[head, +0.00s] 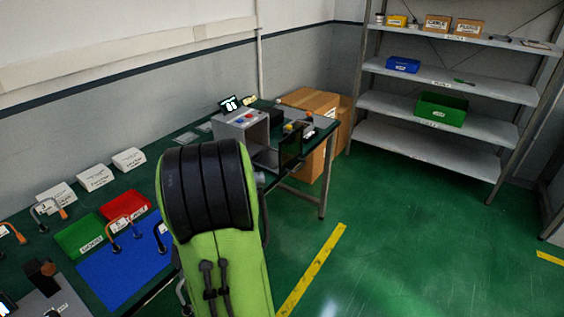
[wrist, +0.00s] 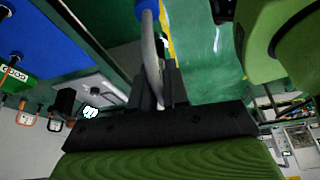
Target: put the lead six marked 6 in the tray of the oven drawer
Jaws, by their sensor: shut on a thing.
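My gripper (wrist: 160,88) is shut on a grey curved lead (wrist: 151,55) with a blue end in the wrist view. No number can be read on it, so I cannot tell whether it is lead six. In the head view my green arm hides the gripper. A grey cabinet with coloured buttons (head: 240,132) stands at the far end of the bench, with a dark upright panel (head: 290,149) beside it. It may be the oven; I cannot make out the drawer's tray clearly.
A blue mat (head: 105,280) carries other leads (head: 115,235). A green bin (head: 78,238) and a red bin (head: 125,205) stand behind it. Cartons (head: 310,100) stand beyond the bench. Shelves (head: 410,140) are at the right. The green floor right of the bench is open.

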